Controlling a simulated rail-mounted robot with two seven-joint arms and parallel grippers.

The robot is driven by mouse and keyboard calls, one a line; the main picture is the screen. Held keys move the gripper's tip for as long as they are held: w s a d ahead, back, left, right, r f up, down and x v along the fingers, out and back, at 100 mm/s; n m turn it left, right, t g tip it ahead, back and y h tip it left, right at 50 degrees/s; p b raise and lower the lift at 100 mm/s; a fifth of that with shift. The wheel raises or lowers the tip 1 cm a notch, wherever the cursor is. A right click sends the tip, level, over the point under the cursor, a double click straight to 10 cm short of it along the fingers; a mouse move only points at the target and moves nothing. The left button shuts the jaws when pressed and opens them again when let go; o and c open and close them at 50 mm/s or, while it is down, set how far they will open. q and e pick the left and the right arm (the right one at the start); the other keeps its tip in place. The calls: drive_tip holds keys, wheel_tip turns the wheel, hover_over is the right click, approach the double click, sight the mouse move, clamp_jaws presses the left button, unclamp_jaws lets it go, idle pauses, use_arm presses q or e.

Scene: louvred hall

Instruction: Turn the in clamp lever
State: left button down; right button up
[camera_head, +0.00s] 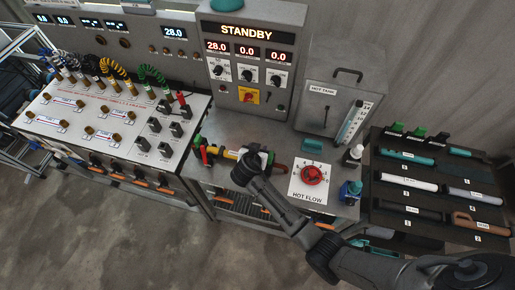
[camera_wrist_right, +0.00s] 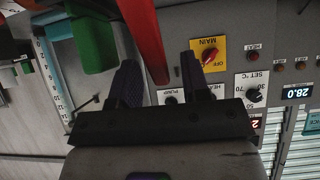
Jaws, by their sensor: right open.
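A test fixture with a yellow-banded part (camera_head: 230,155) lies on the middle bench. At its left end is a green clamp with a red lever (camera_head: 205,153). My right gripper (camera_head: 262,152) is at the right part of the fixture and covers much of it. In the wrist view, which is upside down, the right gripper (camera_wrist_right: 160,78) is open, with a red lever (camera_wrist_right: 143,35) passing between its fingers. Contact is not clear. A green block (camera_wrist_right: 92,42) sits beside that lever. No label tells which lever is the in clamp's. My left gripper is not in view.
The hot tank (camera_head: 340,88) and STANDBY panel (camera_head: 247,60) stand behind. A tool rack (camera_head: 395,205) is right.

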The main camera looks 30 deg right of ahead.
drive_tip(key=p+v, duration=0.7)
drive_tip(key=v, duration=0.6)
drive_tip(key=shift+r+p, duration=0.2)
drive_tip(key=shift+p, duration=0.15)
drive_tip(key=shift+s+a, duration=0.1)
drive_tip(key=shift+s, duration=0.05)
